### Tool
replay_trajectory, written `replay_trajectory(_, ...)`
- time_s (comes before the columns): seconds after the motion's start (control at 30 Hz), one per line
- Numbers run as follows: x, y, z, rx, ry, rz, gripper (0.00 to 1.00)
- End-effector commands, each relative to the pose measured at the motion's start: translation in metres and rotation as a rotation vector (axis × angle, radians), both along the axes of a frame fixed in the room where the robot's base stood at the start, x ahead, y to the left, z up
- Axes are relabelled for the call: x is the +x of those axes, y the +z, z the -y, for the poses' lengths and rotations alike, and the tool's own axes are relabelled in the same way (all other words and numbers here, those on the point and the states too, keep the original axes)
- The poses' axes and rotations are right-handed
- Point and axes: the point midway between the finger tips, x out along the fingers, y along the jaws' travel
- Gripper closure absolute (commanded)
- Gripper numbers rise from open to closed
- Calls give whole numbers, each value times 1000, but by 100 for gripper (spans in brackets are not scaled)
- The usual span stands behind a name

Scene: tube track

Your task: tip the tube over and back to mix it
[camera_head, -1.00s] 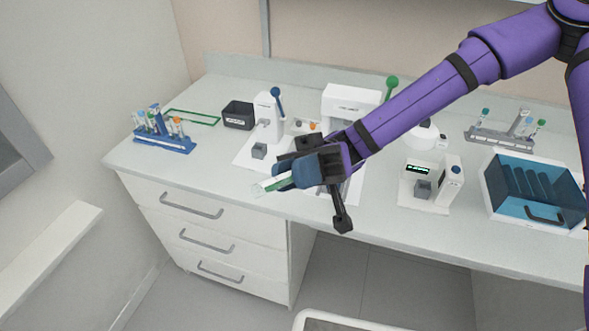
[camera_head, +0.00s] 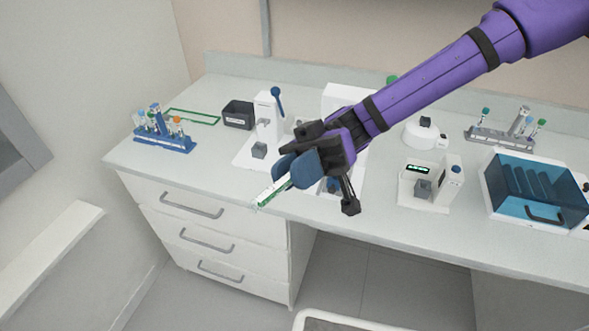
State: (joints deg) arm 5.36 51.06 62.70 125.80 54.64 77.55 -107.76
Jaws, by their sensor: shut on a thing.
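My gripper (camera_head: 292,176) is above the front part of the bench, left of centre in the head view. Its blue fingers are shut on a tube (camera_head: 270,193). The tube is clear with a green part along it. It is tilted, with its visible end pointing down and to the left, past the fingers. The other end of the tube is hidden by the fingers and the gripper body.
A blue rack (camera_head: 165,145) of tubes stands at the left, beside a green frame (camera_head: 193,117) and a black bin (camera_head: 238,115). White devices stand behind my gripper. A scale-like device (camera_head: 430,188), a blue-lidded box (camera_head: 535,190) and a grey rack (camera_head: 498,138) are at right.

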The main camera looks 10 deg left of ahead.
Motion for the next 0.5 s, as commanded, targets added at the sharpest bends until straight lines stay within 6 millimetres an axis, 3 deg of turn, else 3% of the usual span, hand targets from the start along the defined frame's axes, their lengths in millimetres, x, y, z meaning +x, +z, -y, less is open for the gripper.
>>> replay_trajectory(0.5, 0, 3, 0, -153, -2, 452, 98)
